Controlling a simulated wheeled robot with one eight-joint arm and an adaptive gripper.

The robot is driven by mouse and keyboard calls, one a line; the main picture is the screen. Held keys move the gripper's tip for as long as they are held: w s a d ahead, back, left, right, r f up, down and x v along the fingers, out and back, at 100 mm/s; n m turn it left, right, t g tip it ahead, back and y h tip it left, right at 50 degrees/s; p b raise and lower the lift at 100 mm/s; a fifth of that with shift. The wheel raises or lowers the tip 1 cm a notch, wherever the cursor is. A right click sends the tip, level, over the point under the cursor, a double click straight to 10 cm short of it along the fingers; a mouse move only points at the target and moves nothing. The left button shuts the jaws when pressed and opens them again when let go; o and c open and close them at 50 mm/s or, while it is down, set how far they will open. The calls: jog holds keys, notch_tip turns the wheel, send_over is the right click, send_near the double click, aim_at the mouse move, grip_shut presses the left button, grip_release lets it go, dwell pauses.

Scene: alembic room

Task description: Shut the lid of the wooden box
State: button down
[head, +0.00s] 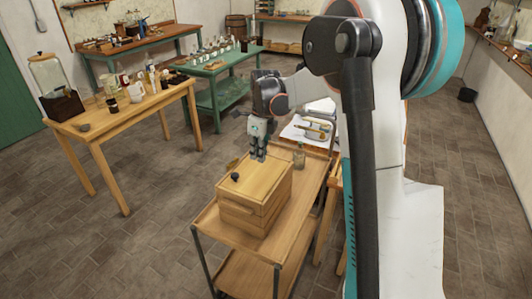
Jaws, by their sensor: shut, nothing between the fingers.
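The wooden box (256,213) stands on the top shelf of a wooden trolley (212,225). Its lid (262,182) lies flat over the top and looks down, with a dark round knob (235,176) near its left side. I cannot tell at this size whether the lid sits fully flush. My gripper (259,157) points down at the far edge of the lid, with its fingers together and nothing held. Whether the fingertips touch the lid or hover just above it is unclear.
A small glass bottle (299,156) stands on the trolley behind the box. A wooden table (120,118) with jars and bottles is at the left, and a green table (222,75) stands farther back. My arm hides much of the right side. The floor at the left front is clear.

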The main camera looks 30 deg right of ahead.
jog(key=shift+g+h, duration=0.4)
jog(key=shift+g, duration=0.1)
jog(key=w+a+f, duration=0.2)
jog(key=w+a+f+b, duration=0.1)
jog(key=w+f, duration=0.2)
jog(key=w+a+f+b, duration=0.1)
jog(key=w+a+f, duration=0.1)
jog(key=shift+w+a+f, duration=0.15)
jog(key=shift+w+a, duration=0.2)
jog(key=shift+w, duration=0.05)
jog(key=shift+w+a+f+b, duration=0.2)
jog(key=shift+w+f+b, duration=0.05)
jog(key=shift+f, duration=0.25)
jog(key=shift+w+a+f+b, duration=0.15)
jog(key=shift+w+f+b, duration=0.1)
jog(key=shift+f, duration=0.25)
